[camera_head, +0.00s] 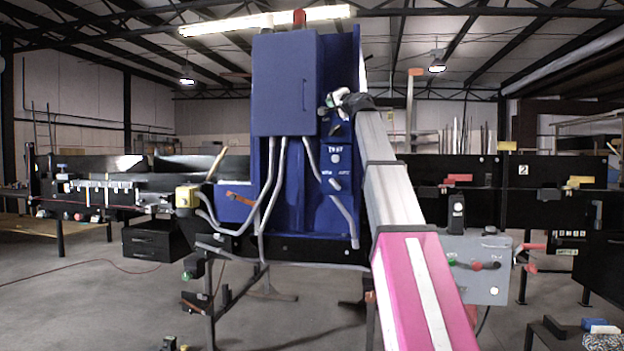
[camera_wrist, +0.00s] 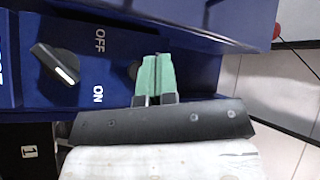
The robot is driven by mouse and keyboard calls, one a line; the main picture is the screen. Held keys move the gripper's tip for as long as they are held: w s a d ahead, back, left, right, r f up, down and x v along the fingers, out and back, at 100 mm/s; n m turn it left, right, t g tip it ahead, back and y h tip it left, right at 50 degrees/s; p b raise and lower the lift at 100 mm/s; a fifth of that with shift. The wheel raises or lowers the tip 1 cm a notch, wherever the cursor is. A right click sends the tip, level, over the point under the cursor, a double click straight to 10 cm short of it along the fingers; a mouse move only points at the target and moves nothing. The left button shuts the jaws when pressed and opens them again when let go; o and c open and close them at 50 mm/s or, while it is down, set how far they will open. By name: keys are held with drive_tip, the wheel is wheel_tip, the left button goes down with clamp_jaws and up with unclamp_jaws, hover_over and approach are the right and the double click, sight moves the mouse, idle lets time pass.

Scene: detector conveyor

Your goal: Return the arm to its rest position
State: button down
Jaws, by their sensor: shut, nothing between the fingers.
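My arm (camera_head: 393,190), with pink and pale grey links, reaches from the lower right up to a blue machine cabinet (camera_head: 283,85). My gripper (camera_head: 331,100) is at the right side of the cabinet, close to its control panel. In the wrist view the green fingers of my gripper (camera_wrist: 152,65) are together with nothing between them. They are over or against the blue panel; I cannot tell whether they touch it. A black rotary knob (camera_wrist: 55,64) is beside them, its white mark slanting toward the ON label.
Grey cables (camera_head: 270,190) hang at the cabinet's front. A black conveyor (camera_head: 475,190) runs to the right behind my arm. A grey control box (camera_head: 485,285) with a red and a green part is beside my pink link. Open floor (camera_head: 90,300) lies at the lower left.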

drive_tip(key=s+a+f+n+g+h, duration=0.15)
drive_tip(key=f+g, duration=0.35)
drive_tip(key=f, duration=2.4)
drive_tip(key=s+a+f+n+g+h, duration=0.1)
drive_tip(key=s+f+n+g+h, duration=0.2)
drive_tip(key=f, duration=2.7)
drive_tip(key=s+f+g+h, duration=0.1)
drive_tip(key=s+f+g, duration=0.1)
drive_tip(key=s+f, duration=0.35)
drive_tip(key=s+f+g, duration=0.2)
drive_tip(key=s+f, duration=0.1)
drive_tip(key=f, duration=0.6)
drive_tip(key=s+f+g+h, duration=0.15)
drive_tip(key=s+f, duration=0.25)
drive_tip(key=f, duration=0.4)
drive_tip(key=s+d+f+n+g+h, duration=0.2)
drive_tip(key=s+f+g, duration=0.3)
drive_tip(key=s+f, duration=0.9)
drive_tip(key=s+d, duration=0.1)
drive_tip(key=s, duration=0.3)
drive_tip(key=shift+s, duration=0.1)
